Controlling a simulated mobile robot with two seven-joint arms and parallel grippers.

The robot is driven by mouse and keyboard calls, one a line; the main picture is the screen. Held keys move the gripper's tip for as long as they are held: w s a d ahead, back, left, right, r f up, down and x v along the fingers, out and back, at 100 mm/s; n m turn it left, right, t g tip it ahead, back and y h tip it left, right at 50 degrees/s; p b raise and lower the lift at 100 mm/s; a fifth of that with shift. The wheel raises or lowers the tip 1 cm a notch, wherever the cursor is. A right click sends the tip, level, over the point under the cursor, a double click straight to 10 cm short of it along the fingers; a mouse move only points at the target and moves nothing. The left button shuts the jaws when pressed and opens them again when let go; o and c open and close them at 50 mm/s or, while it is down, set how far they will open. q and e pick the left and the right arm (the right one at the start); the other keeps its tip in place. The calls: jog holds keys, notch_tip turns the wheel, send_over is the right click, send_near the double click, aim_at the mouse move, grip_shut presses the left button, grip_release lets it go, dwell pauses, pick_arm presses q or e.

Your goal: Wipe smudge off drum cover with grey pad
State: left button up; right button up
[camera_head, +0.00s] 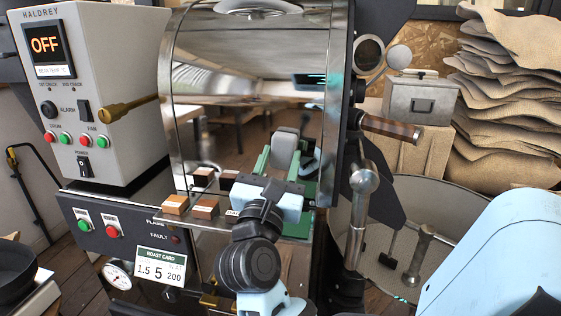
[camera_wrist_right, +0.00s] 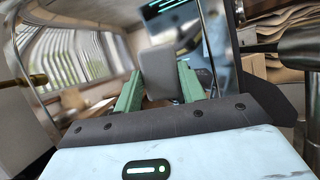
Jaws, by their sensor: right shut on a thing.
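The drum cover (camera_head: 245,75) is a large, curved, mirror-like steel sheet on the roaster; it also shows in the right wrist view (camera_wrist_right: 90,25). My right gripper (camera_head: 281,160) is in front of its lower right part, with green fingers shut on the grey pad (camera_head: 286,142). In the right wrist view, the pad (camera_wrist_right: 159,73) stands upright between the fingertips, facing the cover. I cannot tell whether the pad touches the steel. I cannot make out a smudge among the reflections. My left gripper is not in view.
Small wooden blocks (camera_head: 205,208) sit on a shelf below the cover. A wooden handle (camera_head: 391,128) and a metal post (camera_head: 359,215) stand right of the drum, above a round bin (camera_head: 440,205). The control box (camera_head: 95,130) with a brass lever is at left.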

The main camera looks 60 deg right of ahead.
jog(key=shift+w+a+f+b, duration=0.1)
jog(key=shift+w+a+b, duration=0.2)
jog(key=shift+w, duration=0.55)
jog(key=shift+w+a+b, duration=0.1)
jog(key=shift+w+a, duration=0.3)
jog(key=shift+w, duration=0.45)
jog(key=shift+w, duration=0.1)
jog(key=shift+w+a+b, duration=0.25)
jog(key=shift+w+a, duration=0.15)
jog(key=shift+w, duration=0.45)
jog(key=shift+w+a+b, duration=0.25)
jog(key=shift+w+a, duration=0.15)
jog(key=shift+w, duration=0.4)
jog(key=shift+w+a+b, duration=0.3)
jog(key=shift+w+a, duration=0.05)
jog(key=shift+w, duration=0.55)
jog(key=shift+w+a+b, duration=0.25)
jog(key=shift+w+a, duration=0.05)
jog(key=shift+w, duration=0.6)
jog(key=shift+w+a+b, duration=0.35)
jog(key=shift+w+a, duration=0.05)
jog(key=shift+w, duration=0.5)
jog(key=shift+w+a+b, duration=0.35)
jog(key=shift+w, duration=0.5)
jog(key=shift+a, duration=0.1)
jog(key=s+a, duration=0.2)
jog(key=a, duration=0.3)
jog(key=shift+s+a, duration=0.2)
jog(key=shift+a, duration=0.05)
